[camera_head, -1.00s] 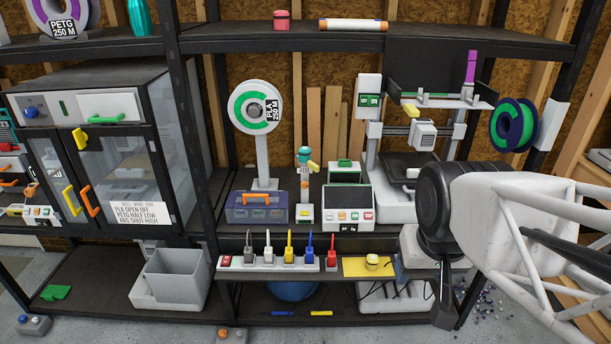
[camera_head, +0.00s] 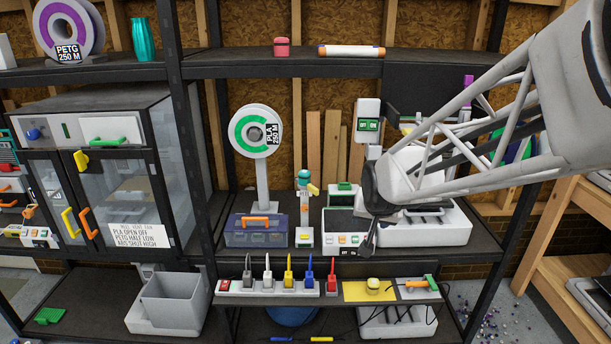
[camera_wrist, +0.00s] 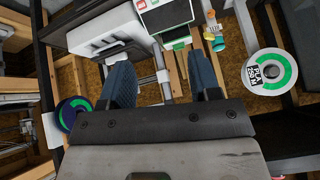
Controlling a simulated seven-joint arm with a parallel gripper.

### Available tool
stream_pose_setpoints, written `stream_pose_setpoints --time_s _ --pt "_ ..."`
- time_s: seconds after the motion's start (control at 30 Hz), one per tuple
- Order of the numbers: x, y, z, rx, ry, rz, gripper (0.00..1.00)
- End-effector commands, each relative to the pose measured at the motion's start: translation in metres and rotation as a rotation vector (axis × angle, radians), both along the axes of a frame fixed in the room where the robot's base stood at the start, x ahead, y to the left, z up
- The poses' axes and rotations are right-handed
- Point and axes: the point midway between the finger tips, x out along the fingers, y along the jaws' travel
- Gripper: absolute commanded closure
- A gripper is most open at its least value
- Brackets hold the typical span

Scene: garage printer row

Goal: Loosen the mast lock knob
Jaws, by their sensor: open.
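A small upright post (camera_head: 304,210) stands on the middle shelf, with a teal cap (camera_head: 304,178) and a yellow knob (camera_head: 313,189) on its right side. The yellow knob may be the mast lock knob; no label confirms it. The post's top also shows in the wrist view, with the yellow part (camera_wrist: 209,35) and the teal cap (camera_wrist: 219,45). My gripper (camera_head: 368,243) is to the right of the post and lower than the knob, in front of the shelf. In the wrist view its two dark fingers (camera_wrist: 161,75) are wide apart, with nothing between them.
A white box with a green handle (camera_head: 345,190) stands right of the post, partly behind my gripper. Left are a blue case (camera_head: 257,233) and a PLA spool on a stand (camera_head: 255,132). My arm hides much of the printer.

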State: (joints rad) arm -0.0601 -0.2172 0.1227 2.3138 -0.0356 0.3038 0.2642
Motion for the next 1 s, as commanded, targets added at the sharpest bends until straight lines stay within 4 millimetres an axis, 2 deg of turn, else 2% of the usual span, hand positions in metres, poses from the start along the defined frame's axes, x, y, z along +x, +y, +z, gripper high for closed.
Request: stream_pose_setpoints --time_s 0.1,0.4,1.0 --pt "0.031 0.007 -0.01 0.018 -0.039 -0.009 0.43" --pt "0.101 0.026 -0.037 0.071 -0.143 -0.033 0.43" --pt "0.224 0.072 -0.109 0.204 -0.344 -0.062 0.43"
